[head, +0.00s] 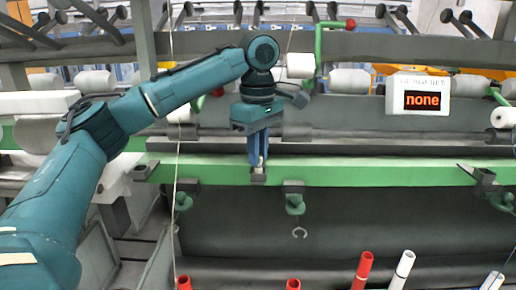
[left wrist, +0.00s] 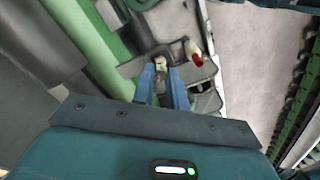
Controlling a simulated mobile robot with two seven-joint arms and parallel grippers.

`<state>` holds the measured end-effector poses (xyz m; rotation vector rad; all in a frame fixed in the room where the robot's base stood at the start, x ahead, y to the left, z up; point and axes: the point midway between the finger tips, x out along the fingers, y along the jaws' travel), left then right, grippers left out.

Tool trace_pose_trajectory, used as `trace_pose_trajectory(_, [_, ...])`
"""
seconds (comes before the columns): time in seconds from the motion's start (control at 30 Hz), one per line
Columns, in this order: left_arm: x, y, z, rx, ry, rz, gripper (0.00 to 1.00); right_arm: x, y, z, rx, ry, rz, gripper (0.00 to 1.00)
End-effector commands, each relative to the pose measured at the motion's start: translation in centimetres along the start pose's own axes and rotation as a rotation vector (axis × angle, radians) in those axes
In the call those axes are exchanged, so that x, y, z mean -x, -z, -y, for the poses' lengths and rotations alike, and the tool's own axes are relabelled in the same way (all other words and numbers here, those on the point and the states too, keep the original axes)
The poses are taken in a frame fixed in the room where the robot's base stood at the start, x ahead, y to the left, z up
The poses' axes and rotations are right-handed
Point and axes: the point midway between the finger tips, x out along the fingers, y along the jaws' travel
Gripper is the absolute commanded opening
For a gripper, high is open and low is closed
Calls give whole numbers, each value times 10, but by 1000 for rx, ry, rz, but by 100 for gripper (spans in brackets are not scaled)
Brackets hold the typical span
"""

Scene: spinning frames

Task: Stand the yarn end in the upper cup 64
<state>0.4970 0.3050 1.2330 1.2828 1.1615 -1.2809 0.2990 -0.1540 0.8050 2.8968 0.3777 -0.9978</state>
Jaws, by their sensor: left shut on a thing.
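My left gripper (head: 258,160) points down at the green rail in the head view, with its blue fingers close together. In the left wrist view its fingertips (left wrist: 160,70) are shut on a small pale thing, which I take to be the yarn end (left wrist: 160,62); it is mostly hidden by the fingers. A small grey cup-like holder (head: 258,176) on the rail sits right under the fingertips. I cannot tell whether the yarn end is inside it or just above. No number 64 is readable. My right gripper is not in view.
The green rail (head: 350,173) runs across the frame, with another grey holder (head: 484,178) at right. A hook (head: 295,200) hangs below it. Red tubes (head: 363,268) and a white tube (head: 402,268) stand below. A sign (head: 420,98) reads "none". A thin yarn (head: 176,200) hangs at left.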

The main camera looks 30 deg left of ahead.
Motion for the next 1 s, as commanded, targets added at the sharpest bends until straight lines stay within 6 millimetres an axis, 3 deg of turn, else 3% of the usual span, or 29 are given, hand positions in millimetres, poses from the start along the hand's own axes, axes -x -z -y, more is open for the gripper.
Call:
trace_pose_trajectory(0.07, [0, 0, 0, 0, 0, 0, 5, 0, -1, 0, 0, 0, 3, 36])
trace_pose_trajectory(0.1, [0, 0, 0, 0, 0, 0, 15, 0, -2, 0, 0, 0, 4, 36])
trace_pose_trajectory(0.4, [0, 0, 0, 0, 0, 0, 40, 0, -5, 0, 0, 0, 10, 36])
trace_pose_trajectory(0.77, [9, -1, -1, -1, -3, 0, 40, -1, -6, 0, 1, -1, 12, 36])
trace_pose_trajectory(0.87, [24, -1, -1, -1, -4, 1, 40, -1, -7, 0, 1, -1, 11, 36])
trace_pose_trajectory(1.0, [62, 0, 0, 1, -6, -1, 40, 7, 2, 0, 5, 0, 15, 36])
